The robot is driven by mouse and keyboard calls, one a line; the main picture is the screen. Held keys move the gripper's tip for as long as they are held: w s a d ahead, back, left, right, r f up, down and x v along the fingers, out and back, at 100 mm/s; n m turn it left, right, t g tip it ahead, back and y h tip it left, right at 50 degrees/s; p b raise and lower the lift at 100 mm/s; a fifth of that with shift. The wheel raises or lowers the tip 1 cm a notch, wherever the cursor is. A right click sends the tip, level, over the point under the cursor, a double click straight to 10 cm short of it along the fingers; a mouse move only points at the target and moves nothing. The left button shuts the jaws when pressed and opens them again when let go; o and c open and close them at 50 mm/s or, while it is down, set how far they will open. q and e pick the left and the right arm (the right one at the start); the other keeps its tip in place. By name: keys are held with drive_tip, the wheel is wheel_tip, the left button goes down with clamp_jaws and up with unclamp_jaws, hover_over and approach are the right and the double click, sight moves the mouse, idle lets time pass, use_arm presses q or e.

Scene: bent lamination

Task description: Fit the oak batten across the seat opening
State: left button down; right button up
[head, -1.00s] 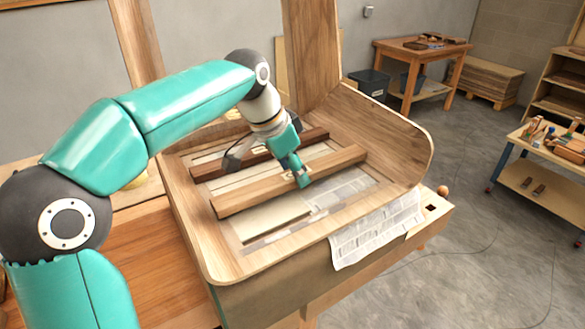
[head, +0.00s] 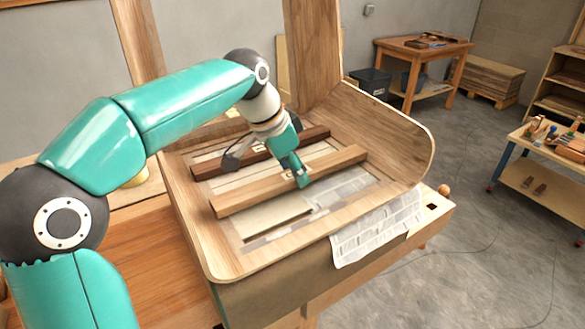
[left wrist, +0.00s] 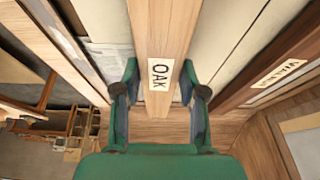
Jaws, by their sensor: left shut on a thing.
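The oak batten (head: 235,195) is a long pale-brown bar lying across the seat opening (head: 265,222) of the bent wooden seat (head: 195,240). In the left wrist view the batten (left wrist: 158,35) carries a label reading OAK. My left gripper (head: 301,178) is shut on the batten near its right part, with a finger on each side of it (left wrist: 160,95). A darker walnut batten (head: 210,168) lies behind it, roughly parallel and apart from it; its label shows in the left wrist view (left wrist: 278,75). Whether the oak batten's ends touch the seat is hard to tell. My right gripper is not in view.
A small round wooden knob (head: 444,190) sits at the bench corner. A side table (head: 425,48), bins (head: 370,80) and a tool shelf (head: 545,175) stand apart on the floor.

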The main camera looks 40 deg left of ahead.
use_arm(q)
drive_tip(key=shift+f, duration=0.4)
idle(0.4)
drive_tip(key=c, duration=0.6)
unclamp_jaws()
wheel_tip(320, 180, up, 16)
drive_tip(key=p, duration=1.4)
drive_tip(key=shift+s+p, duration=0.1)
drive_tip(key=shift+p, duration=0.2)
